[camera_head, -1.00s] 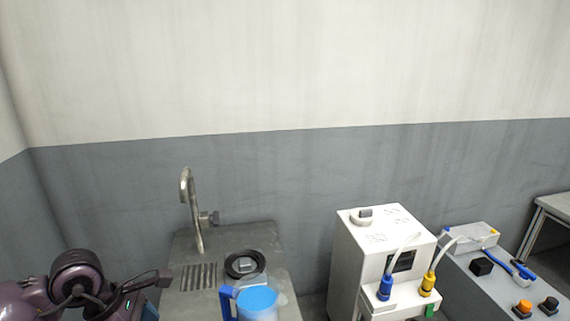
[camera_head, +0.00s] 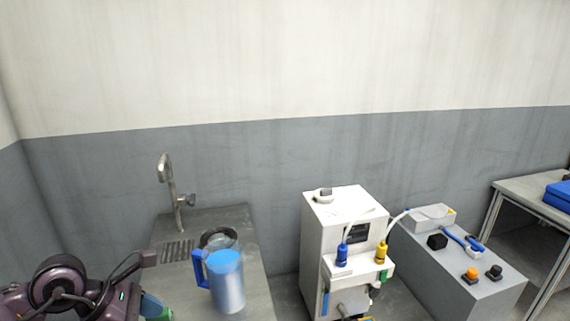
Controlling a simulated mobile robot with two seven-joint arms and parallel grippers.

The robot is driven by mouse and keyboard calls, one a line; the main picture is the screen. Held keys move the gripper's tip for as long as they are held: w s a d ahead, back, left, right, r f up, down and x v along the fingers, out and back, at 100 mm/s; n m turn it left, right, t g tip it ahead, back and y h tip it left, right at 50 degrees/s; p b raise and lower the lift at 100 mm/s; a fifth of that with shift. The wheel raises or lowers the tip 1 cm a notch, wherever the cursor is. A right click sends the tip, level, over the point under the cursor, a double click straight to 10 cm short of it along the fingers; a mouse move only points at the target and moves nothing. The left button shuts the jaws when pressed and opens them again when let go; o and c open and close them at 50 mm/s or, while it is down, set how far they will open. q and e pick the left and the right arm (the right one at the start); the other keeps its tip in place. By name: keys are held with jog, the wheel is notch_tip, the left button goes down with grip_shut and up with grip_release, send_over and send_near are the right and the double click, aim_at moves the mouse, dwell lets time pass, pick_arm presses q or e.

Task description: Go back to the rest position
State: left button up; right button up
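My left arm comes in at the lower left corner. Its gripper (camera_head: 152,306) is partly cut off by the bottom edge, and I cannot tell whether its fingers are open or shut. My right arm and gripper are out of view. A jug (camera_head: 227,283) with a blue handle and blue top stands on the grey sink counter (camera_head: 257,290), to the right of my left gripper and apart from it. A dark round ring (camera_head: 207,240) is behind the jug and partly hidden by it.
A metal tap (camera_head: 171,190) rises at the counter's back. A white machine (camera_head: 318,225) with blue and yellow bottles stands right of the counter. Further right, a grey cabinet (camera_head: 470,300) holds an orange button and small items. A table (camera_head: 520,186) with a blue case is at far right.

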pick_arm(q)
jog(key=w+d+r+n+t+h, duration=0.2)
jog(key=r+n+t+h, duration=0.25)
jog(key=n, duration=0.35)
jog(key=w+d+r+n+t+h, duration=0.2)
jog(key=w+r+n+t+h, duration=0.15)
jog(key=r+n+t, duration=0.35)
jog(key=s+a+f+n+t+y, duration=0.1)
jog(key=s+a+f+n+y, duration=0.15)
jog(key=f+n+y, duration=0.45)
jog(key=s+a+f+n+y, duration=0.1)
jog(key=a+f+n+y, duration=0.15)
jog(key=f+n, duration=0.7)
jog(key=s+a+f+n+t+y, duration=0.15)
jog(key=a+f+n+y, duration=0.35)
jog(key=n, duration=0.6)
jog(key=s+d+f+n+g+y, duration=0.1)
jog(key=s+f+n+g, duration=0.4)
jog(key=s+f, duration=0.8)
jog(key=s+d+n, duration=0.1)
jog(key=s, duration=0.1)
jog(key=shift+s+f, duration=0.25)
jog(key=shift+s, duration=0.15)
jog(key=shift+d, duration=0.1)
